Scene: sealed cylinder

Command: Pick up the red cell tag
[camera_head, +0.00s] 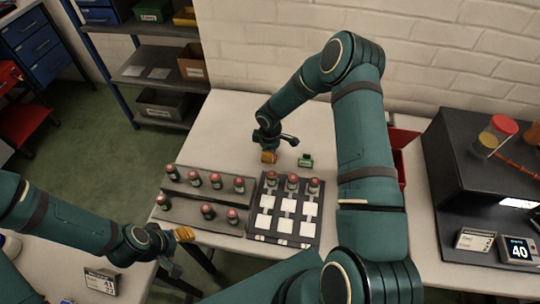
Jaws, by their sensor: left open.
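I cannot make out a thing that is clearly the red cell tag. Small green bottles with red caps (216,181) stand upright in a grey two-step rack (185,212). A dark tray (258,237) beside it holds a row of 3 more red-capped bottles (292,182) at its back and several white squares in front. My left gripper (178,252) is open and empty, in front of the rack at lower left. My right gripper (279,149) appears open behind the tray, with a small green object (305,160) just to its right, apart from it.
Red bins (402,137) are partly hidden behind my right arm. A dark machine (455,150) with a display showing 40 (519,249) is at right. Shelves (157,70) stand at back left. The table behind the rack is clear.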

